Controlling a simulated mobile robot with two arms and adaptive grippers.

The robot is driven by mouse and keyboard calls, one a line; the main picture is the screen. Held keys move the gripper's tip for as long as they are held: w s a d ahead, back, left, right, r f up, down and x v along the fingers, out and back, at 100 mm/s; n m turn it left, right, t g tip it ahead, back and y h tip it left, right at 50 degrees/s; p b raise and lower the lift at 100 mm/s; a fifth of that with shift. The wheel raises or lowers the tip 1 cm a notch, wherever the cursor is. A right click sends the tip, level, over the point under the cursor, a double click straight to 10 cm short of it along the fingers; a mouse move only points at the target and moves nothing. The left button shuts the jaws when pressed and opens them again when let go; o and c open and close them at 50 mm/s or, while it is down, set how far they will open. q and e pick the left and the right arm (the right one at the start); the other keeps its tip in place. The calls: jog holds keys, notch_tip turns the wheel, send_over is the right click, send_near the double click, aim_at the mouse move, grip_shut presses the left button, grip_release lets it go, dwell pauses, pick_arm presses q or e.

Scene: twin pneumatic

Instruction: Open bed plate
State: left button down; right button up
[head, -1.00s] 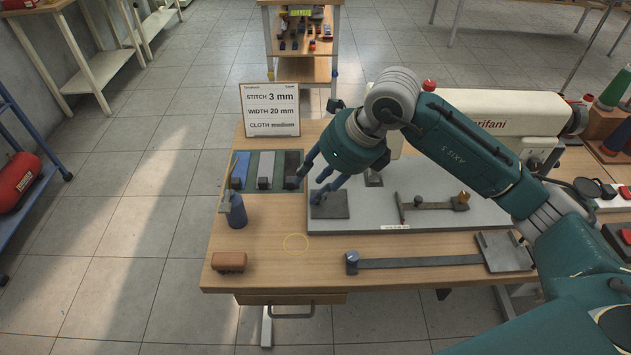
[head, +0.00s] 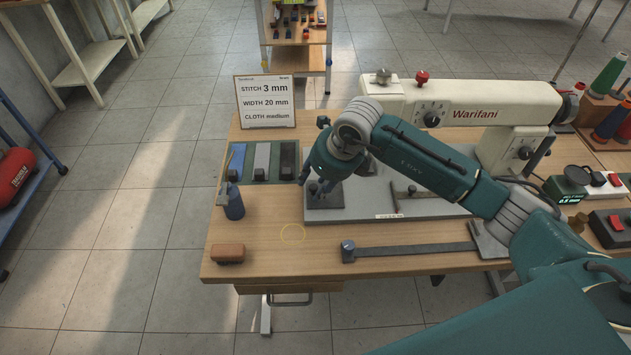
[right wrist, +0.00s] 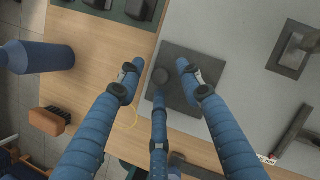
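The bed plate (head: 330,200) is a small dark grey square lying flat at the left end of the sewing machine's light grey bed (head: 380,207). My right gripper (head: 319,188) is just above it, pointing down. In the right wrist view the plate (right wrist: 205,92) shows between and beyond the blue fingers. The fingers look apart from the knob, with nothing held. Whether the fingertips touch the plate I cannot tell. My left gripper is not in view.
A blue oil can (head: 234,206) and a brown brush (head: 228,253) stand at the table's left. A tray with strips (head: 262,162) lies behind. A steel bar (head: 415,250) lies along the front. The white sewing machine (head: 460,105) stands behind my right arm.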

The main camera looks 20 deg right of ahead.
grip_shut()
jog(key=w+a+b, duration=0.1)
jog(key=a, duration=0.2)
jog(key=a+b, duration=0.1)
jog(key=a, duration=0.2)
jog(key=w+a+b, duration=0.1)
jog(key=a, duration=0.2)
jog(key=shift+w, duration=0.35)
jog(key=shift+d+r, duration=0.1)
grip_release()
jog(key=shift+s, duration=0.1)
